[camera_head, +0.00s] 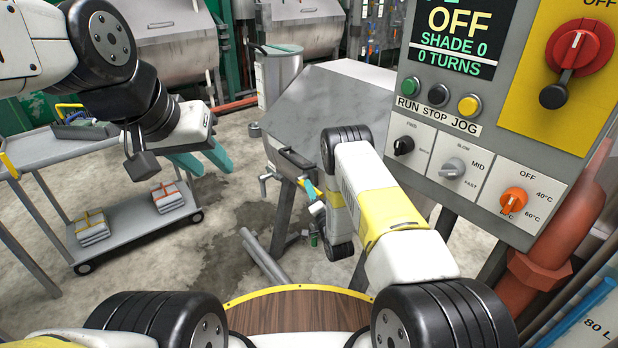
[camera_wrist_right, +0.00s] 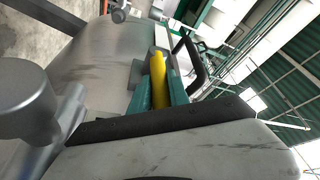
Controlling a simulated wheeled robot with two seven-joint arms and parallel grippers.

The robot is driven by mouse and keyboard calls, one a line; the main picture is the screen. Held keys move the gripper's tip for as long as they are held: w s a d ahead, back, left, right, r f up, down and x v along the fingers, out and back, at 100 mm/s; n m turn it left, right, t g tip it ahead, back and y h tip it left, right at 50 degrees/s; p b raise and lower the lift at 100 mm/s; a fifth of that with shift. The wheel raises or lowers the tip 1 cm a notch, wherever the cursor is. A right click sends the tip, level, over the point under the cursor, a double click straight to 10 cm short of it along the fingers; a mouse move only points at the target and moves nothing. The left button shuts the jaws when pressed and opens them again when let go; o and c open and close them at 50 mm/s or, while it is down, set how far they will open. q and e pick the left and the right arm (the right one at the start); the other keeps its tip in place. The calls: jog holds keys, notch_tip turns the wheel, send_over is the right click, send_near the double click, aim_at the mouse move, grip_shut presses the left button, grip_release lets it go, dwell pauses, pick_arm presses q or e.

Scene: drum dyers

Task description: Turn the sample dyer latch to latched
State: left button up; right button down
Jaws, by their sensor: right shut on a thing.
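The sample dyer (camera_head: 318,100) is a grey metal housing in the middle of the head view, with a dark handle (camera_head: 297,158) on its near side. In the right wrist view, a yellow latch grip (camera_wrist_right: 158,75) lies between the teal fingers of my right gripper (camera_wrist_right: 160,92). This gripper is shut on the yellow grip. In the head view, my right gripper (camera_head: 315,192) is at the dyer's near side, mostly hidden by my own wrist. My left gripper (camera_head: 203,160) is open and empty above the floor, apart from the dyer. The latch's exact angle is hard to tell.
A control panel (camera_head: 435,180) at the right reads OFF, SHADE 0, 0 TURNS. A grey cart (camera_head: 130,232) with folded cloths stands at left. A red pipe (camera_head: 560,240) runs at right.

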notch_tip(320, 180, up, 2)
jog(key=g, duration=0.1)
jog(key=n+g, duration=0.1)
jog(key=g, duration=0.1)
jog(key=shift+w+a+r+h, duration=0.1)
jog(key=shift+w+r+h, duration=0.05)
jog(key=shift+h, duration=0.25)
jog(key=shift+w+a+r+n+g+h, duration=0.2)
jog(key=shift+r+g+h, duration=0.15)
jog(key=shift+g, duration=0.4)
jog(key=shift+w+a+r+n+g+h, duration=0.1)
jog(key=shift+r+n+g+h, duration=0.2)
jog(key=shift+g, duration=0.45)
jog(key=c, duration=1.3)
grip_release()
jog(key=shift+o, duration=0.2)
